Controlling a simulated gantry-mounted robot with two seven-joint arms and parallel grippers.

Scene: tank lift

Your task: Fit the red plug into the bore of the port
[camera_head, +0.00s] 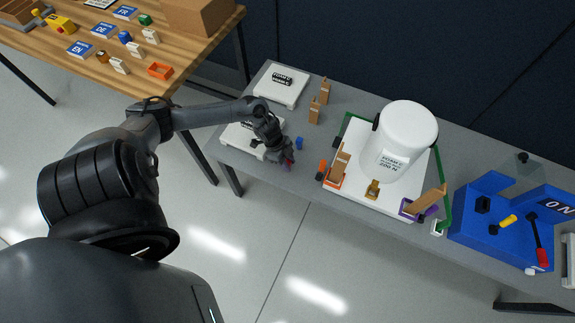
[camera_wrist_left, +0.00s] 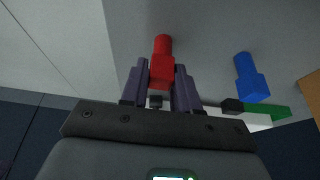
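The red plug (camera_wrist_left: 162,62) has a square block and a round stem, and sits between the two fingers of my left gripper (camera_wrist_left: 160,88) in the left wrist view. The fingers are closed against its sides, with the stem pointing away from the hand. In the head view my left gripper (camera_head: 286,160) is over the front left part of the grey table, and only a little of the red plug (camera_head: 290,163) shows at its tips. I cannot tell for sure which thing is the port; a blue housing (camera_head: 465,222) with a dark opening stands at the right. My right gripper is out of view.
A blue plug (camera_head: 299,143) is close beside my left gripper. A white tank (camera_head: 408,138) stands on a white plate with a green frame (camera_head: 448,205) and coloured clamps. Two wooden posts (camera_head: 314,110) stand behind. A wooden table (camera_head: 185,50) is at the far left.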

